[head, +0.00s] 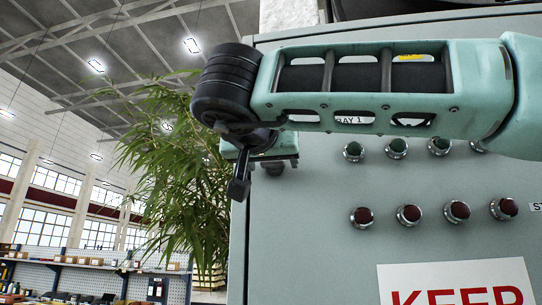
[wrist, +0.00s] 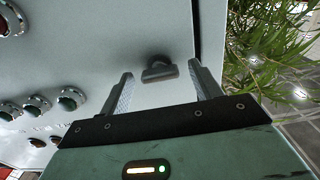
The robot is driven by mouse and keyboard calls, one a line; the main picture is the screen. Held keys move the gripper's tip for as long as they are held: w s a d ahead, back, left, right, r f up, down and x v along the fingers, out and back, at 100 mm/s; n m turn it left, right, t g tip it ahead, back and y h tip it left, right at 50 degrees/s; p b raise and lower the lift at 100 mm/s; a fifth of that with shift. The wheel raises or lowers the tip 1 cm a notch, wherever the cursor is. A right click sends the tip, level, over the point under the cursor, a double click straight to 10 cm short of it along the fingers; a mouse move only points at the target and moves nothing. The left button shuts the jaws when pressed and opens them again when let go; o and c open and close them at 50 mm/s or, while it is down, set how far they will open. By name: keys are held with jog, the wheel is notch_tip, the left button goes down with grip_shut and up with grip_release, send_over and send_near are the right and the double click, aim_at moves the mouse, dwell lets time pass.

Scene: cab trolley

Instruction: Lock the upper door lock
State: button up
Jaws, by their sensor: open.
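The upper door lock (wrist: 160,72) is a small dark knob with a bar-shaped handle on the grey cabinet door (wrist: 95,55), close to the door's edge. In the wrist view my gripper (wrist: 160,69) is open, with one finger on each side of the knob and visible gaps between. The knob's bar lies nearly level across that view. In the head view my gripper end (head: 262,150) is at the cabinet's left edge, and my arm hides most of the lock area. I cannot tell there whether the fingers touch the door.
Green indicator lamps (head: 397,147) and red ones (head: 408,215) stick out from the door to the right of my gripper. A red and white sign (head: 455,280) is lower down. A leafy plant (head: 180,160) stands left of the cabinet, with shelves (head: 85,280) far behind.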

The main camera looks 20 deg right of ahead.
jog(key=shift+w+d, duration=0.15)
jog(key=c, duration=1)
